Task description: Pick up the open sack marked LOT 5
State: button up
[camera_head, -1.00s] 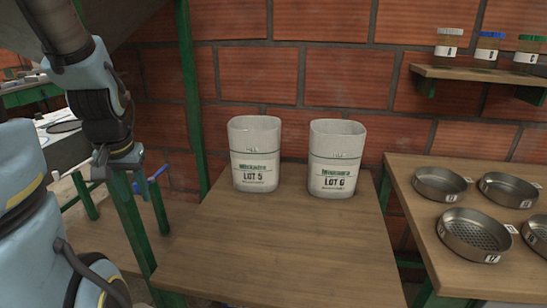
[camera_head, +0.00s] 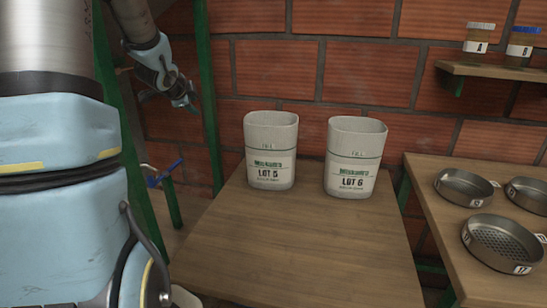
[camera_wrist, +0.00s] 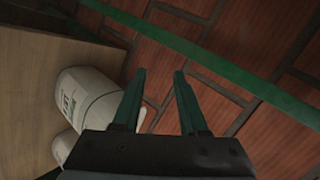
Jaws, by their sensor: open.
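The open sack marked LOT 5 (camera_head: 271,150) is a whitish, open-topped sack with green print. It stands upright on the wooden table (camera_head: 290,245), left of a like sack marked LOT 6 (camera_head: 354,157). In the wrist view two whitish sacks show at the left; the larger one (camera_wrist: 88,100) is partly cut off by my gripper. My gripper (camera_wrist: 160,75) is open and empty, its two green fingers apart in front of the brick wall. In the head view my gripper (camera_head: 182,95) is up and left of the LOT 5 sack, clear of it.
A green post (camera_head: 208,100) stands between my gripper and the LOT 5 sack in the picture. A second table at the right holds several round sieves (camera_head: 500,243). A wall shelf (camera_head: 500,70) carries jars. The front of the sack table is bare.

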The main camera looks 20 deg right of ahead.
jog(key=w+d+r+m+h, duration=0.35)
jog(key=w+d+m, duration=0.25)
jog(key=m, duration=0.2)
jog(key=m+g+h+b, duration=0.1)
jog(key=m+g+h, duration=0.5)
jog(key=m+g, duration=1.8)
send_near(267, 128)
jog(key=shift+s+d+r+m+t+y+p, duration=0.1)
jog(key=shift+s+d+m+t+y+p, duration=0.15)
jog(key=shift+s+d+m+t+p, duration=2.7)
jog(key=shift+s+d+m+t+b, duration=0.6)
jog(key=shift+d+m+t+b, duration=0.2)
jog(key=shift+m+t+b, duration=0.2)
grip_shut()
